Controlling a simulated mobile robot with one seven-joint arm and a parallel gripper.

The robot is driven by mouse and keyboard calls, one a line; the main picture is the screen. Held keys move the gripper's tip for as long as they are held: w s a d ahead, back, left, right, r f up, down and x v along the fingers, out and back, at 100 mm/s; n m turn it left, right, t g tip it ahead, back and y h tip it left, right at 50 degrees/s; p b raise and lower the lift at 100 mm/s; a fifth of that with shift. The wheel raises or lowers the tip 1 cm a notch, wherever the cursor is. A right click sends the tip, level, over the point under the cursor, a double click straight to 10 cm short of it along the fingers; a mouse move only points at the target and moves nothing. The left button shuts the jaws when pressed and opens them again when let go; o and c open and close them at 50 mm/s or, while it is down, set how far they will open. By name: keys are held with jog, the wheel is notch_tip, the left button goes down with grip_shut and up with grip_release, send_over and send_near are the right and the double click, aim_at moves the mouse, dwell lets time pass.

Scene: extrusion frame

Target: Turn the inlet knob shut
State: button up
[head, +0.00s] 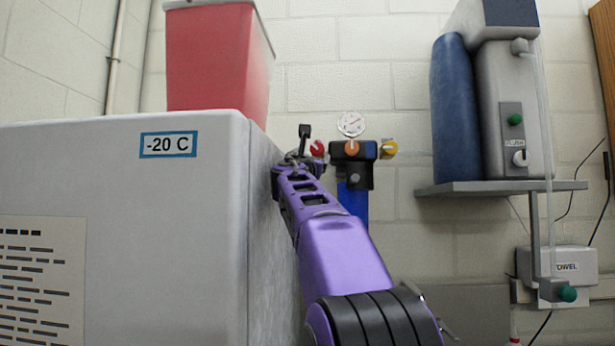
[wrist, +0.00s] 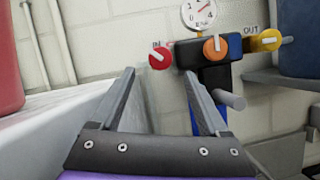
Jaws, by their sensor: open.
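The inlet knob (wrist: 160,57) is red with a white pointer line and sits under the label IN, at the left of a dark filter head (wrist: 236,46). In the head view the red knob (head: 317,149) shows just right of my gripper (head: 304,153). In the wrist view my gripper (wrist: 158,82) is open and empty, its two fingers reaching toward the filter unit. The red knob appears beyond the fingertips and between them; no contact shows. An orange knob (wrist: 215,48) is on the front and a yellow knob (wrist: 266,40) is at the right under OUT.
A gauge (head: 351,123) stands above the filter, with a blue housing (head: 353,200) below. A grey freezer (head: 200,220) with a red bin (head: 215,55) on top stands close on the left of my arm. A shelf (head: 500,187) with equipment is at right.

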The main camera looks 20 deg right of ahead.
jog(key=b+v, duration=0.2)
jog(key=v, duration=0.4)
jog(key=shift+b, duration=0.4)
jog(key=shift+s+f, duration=0.1)
jog(key=shift+s, duration=0.1)
jog(key=n+t+y+b, duration=0.1)
jog(key=n+y+b, duration=0.1)
jog(key=n, duration=0.2)
send_near(317, 150)
jog(key=p+x, duration=0.7)
jog(key=p, duration=0.3)
jog(key=shift+r, duration=0.2)
jog(key=shift+w+d+p, duration=0.25)
jog(key=shift+w+p, duration=0.25)
jog(key=shift+w, duration=0.1)
